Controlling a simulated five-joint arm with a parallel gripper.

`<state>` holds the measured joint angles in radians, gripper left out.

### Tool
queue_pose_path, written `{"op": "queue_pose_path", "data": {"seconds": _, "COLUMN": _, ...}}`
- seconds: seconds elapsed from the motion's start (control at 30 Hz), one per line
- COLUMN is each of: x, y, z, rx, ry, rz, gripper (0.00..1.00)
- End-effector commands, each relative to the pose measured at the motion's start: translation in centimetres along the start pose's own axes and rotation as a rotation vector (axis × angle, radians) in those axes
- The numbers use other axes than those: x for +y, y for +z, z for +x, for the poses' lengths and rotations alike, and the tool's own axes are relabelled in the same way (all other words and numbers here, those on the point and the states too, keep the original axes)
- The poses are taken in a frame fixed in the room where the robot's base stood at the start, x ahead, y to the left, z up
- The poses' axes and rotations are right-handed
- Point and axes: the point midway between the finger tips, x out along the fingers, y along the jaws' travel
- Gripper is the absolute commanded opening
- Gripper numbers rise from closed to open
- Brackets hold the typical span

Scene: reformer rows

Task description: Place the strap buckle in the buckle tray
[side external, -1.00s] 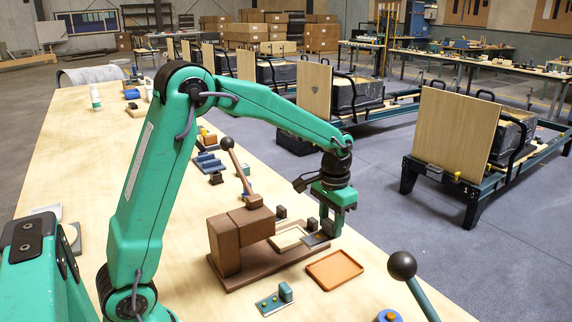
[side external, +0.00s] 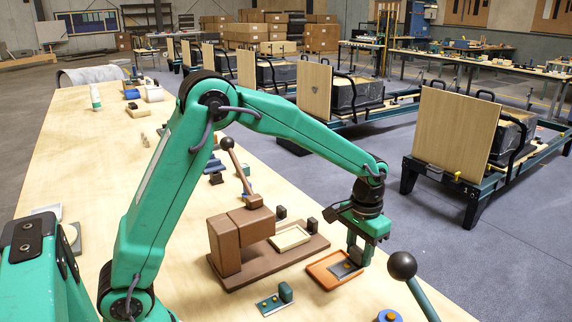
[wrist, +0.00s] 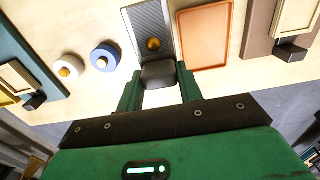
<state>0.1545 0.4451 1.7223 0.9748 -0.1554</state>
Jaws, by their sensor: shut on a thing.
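The strap buckle (side external: 345,269) is a dark grey ribbed plate with an orange button (wrist: 153,44) and a dark block at one end. My gripper (side external: 355,255) is shut on that block, seen between its green fingers in the wrist view. The buckle tray (side external: 322,274) is a shallow orange tray. In the side view the buckle overlaps the tray's right part. In the wrist view the tray (wrist: 206,38) lies just right of the buckle. I cannot tell whether the buckle touches the tray or hangs above it.
A brown fixture (side external: 228,246) with a ball-topped lever stands left of the tray. A teal plate with a green block (side external: 275,301) lies in front. A black-knobbed lever (side external: 402,265) rises at right. Blue and white round pieces (wrist: 104,57) sit nearby.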

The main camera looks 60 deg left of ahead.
Motion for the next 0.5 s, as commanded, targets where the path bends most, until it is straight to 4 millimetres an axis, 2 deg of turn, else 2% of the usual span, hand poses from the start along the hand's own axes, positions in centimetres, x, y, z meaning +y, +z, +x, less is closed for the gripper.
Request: {"op": "queue_pose_path", "data": {"seconds": 0.5, "x": -7.2, "y": -4.0, "z": 4.9, "rx": -0.001, "ry": 0.000, "rz": -0.003, "gripper": 0.08}}
